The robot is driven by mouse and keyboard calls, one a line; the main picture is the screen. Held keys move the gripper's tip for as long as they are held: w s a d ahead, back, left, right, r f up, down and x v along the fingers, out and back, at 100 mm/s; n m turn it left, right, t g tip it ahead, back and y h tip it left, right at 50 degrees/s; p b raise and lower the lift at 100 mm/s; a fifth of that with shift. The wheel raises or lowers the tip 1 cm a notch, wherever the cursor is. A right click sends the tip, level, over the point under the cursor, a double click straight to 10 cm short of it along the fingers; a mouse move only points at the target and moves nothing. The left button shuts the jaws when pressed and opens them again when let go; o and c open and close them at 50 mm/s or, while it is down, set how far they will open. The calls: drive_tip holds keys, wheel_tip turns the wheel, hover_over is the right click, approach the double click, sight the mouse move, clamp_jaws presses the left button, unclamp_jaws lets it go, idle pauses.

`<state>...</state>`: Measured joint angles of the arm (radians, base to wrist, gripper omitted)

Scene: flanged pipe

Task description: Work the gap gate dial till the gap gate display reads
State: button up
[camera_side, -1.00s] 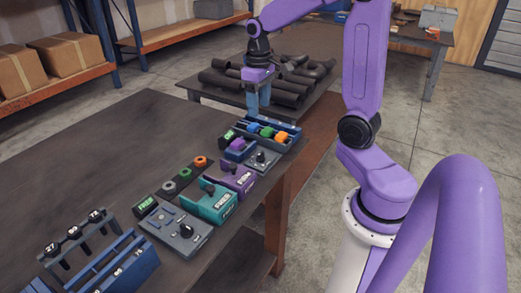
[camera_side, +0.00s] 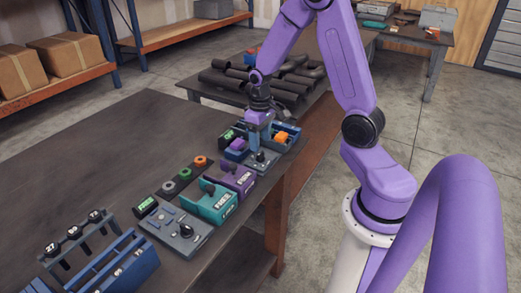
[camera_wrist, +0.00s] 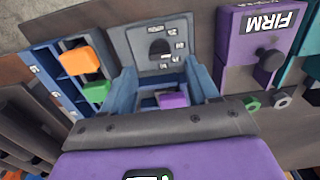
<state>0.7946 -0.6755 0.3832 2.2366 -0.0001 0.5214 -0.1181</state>
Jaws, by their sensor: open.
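A grey panel with a black dial (camera_side: 261,157) stands at the far right end of the table. In the wrist view this dial (camera_wrist: 159,47) shows as a dark knob with small white labels around it. Which display belongs to the gap gate cannot be told; a small dark box with green digits (camera_side: 229,134) stands near this panel, its reading too small to make out. My gripper (camera_side: 255,152) is over the panel, pointing down. In the wrist view my gripper (camera_wrist: 160,78) has its blue fingers apart, with nothing held; the dial shows beyond the fingertips.
A purple box marked FIRM (camera_side: 233,178) and a teal box marked FREE (camera_side: 215,203) stand beside the panel. A second dial panel (camera_side: 178,228) is nearer. A purple block (camera_wrist: 173,100) is close by.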

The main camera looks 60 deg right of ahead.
sight(260, 153)
drive_tip(key=shift+f, duration=2.25)
drive_tip(key=c, duration=1.1)
drive_tip(key=shift+o, duration=0.2)
drive_tip(key=shift+m, duration=0.4)
drive_tip(key=m, duration=0.3)
drive_tip(key=shift+m, duration=2.5)
